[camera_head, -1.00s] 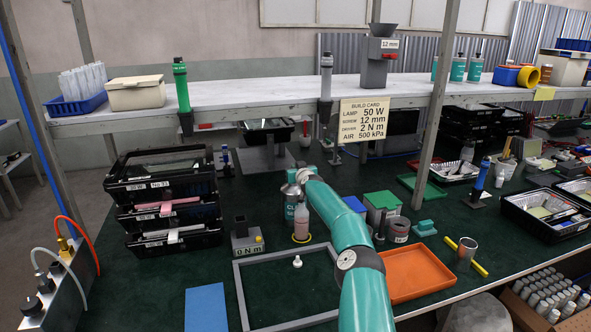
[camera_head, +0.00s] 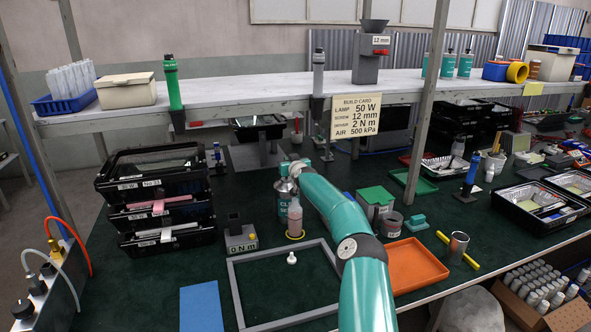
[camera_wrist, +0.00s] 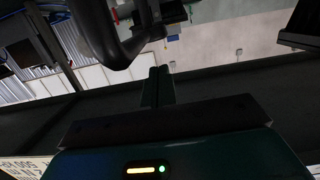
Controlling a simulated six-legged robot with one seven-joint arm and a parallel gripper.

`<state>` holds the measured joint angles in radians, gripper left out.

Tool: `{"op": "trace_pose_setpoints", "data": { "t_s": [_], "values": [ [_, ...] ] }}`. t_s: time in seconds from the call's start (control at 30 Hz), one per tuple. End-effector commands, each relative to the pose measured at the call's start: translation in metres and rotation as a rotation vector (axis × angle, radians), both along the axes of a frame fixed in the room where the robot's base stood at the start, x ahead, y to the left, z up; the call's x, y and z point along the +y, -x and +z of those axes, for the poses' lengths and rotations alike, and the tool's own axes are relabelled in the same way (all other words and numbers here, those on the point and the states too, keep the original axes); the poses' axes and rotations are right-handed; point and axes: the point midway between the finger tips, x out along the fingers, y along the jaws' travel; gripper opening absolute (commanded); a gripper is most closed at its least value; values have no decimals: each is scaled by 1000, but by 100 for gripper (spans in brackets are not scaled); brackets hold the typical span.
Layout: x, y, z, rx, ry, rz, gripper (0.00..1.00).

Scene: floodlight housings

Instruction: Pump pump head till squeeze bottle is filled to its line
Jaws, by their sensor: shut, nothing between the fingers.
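The squeeze bottle (camera_head: 295,219), pale and pinkish, stands upright on a yellow ring on the green bench. Its fill line and level are too small to make out. A metal can (camera_head: 283,191) with a teal label stands just behind it. My gripper (camera_head: 288,167) is over the top of this can, pointing away from the head camera. The pump head is hidden or cannot be told from my gripper there. In the wrist view my fingers (camera_wrist: 158,86) are together with nothing between them. A dark curved part (camera_wrist: 118,45) looms close beyond them; I cannot tell whether they touch.
A white nozzle-like cap (camera_head: 291,258) lies inside a grey frame (camera_head: 237,294) in front of the bottle. A grey block marked 0 N m (camera_head: 240,240) is left of it. A green-lidded box (camera_head: 375,198) and orange tray (camera_head: 418,268) are right of my arm. Black trays (camera_head: 160,205) stack at left.

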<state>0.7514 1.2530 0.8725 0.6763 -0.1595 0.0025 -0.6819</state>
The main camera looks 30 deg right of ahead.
Motion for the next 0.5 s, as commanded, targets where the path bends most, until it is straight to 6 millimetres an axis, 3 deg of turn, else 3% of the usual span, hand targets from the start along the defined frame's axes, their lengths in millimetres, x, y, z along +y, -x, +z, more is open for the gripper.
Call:
{"op": "trace_pose_setpoints", "data": {
  "t_s": [0.5],
  "values": [
    [11,54,8,1,2,-3,0]
  ]
}}
